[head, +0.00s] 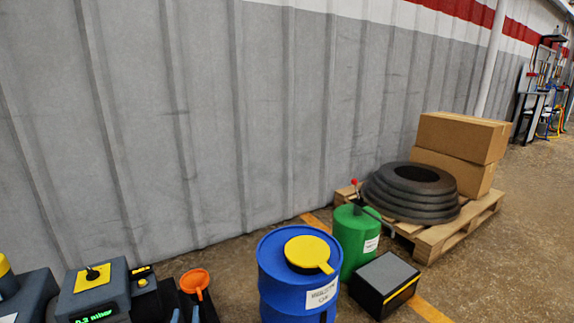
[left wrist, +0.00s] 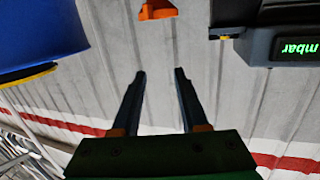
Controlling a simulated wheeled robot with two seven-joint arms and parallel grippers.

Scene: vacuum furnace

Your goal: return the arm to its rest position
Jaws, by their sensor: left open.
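My left gripper (left wrist: 160,72) shows in the left wrist view, with its two dark fingers apart and only the grey wall visible between them. It holds nothing. The fingers point toward the orange funnel-like part (left wrist: 157,9) at the top edge of that view, apart from it in the picture. In the head view that orange part (head: 195,281) stands at the bottom left; whether my fingertips show just below it is unclear. My right gripper is in neither view.
A control box (head: 95,285) with a yellow-plated switch and green mbar display stands left of the orange part. A blue drum (head: 285,290) with a yellow lid, green canister (head: 352,235) and black box (head: 384,283) stand right. A loaded pallet (head: 450,235) is behind. The corrugated wall (head: 200,120) spans the back.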

